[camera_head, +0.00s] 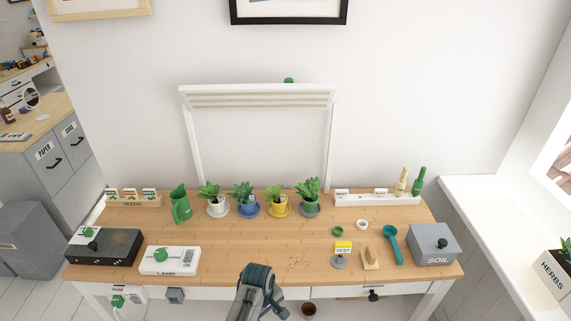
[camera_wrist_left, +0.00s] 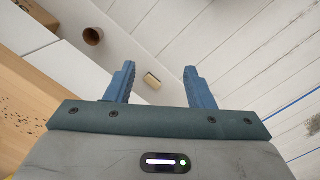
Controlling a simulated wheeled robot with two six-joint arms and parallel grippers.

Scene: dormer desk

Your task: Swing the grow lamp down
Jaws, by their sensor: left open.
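The grow lamp (camera_head: 258,97) is a white frame with a slatted bar across its top, standing at the back of the wooden desk behind the potted plants. Its bar is raised high above the plants. A green knob (camera_head: 288,80) shows at the top edge of the bar. My left gripper (camera_wrist_left: 158,82) is open and empty in the left wrist view, with floor beyond its blue fingers. In the head view, part of my arm shows at the desk's front edge, far from the lamp. My right gripper is not in view.
Several potted plants (camera_head: 243,193) stand in a row below the lamp. A green watering can (camera_head: 181,205) stands to their left. A white box marked LAMP (camera_head: 170,262) with a green knob sits at the front left. A grey SOIL box (camera_head: 434,246) is at right. The middle front is mostly clear.

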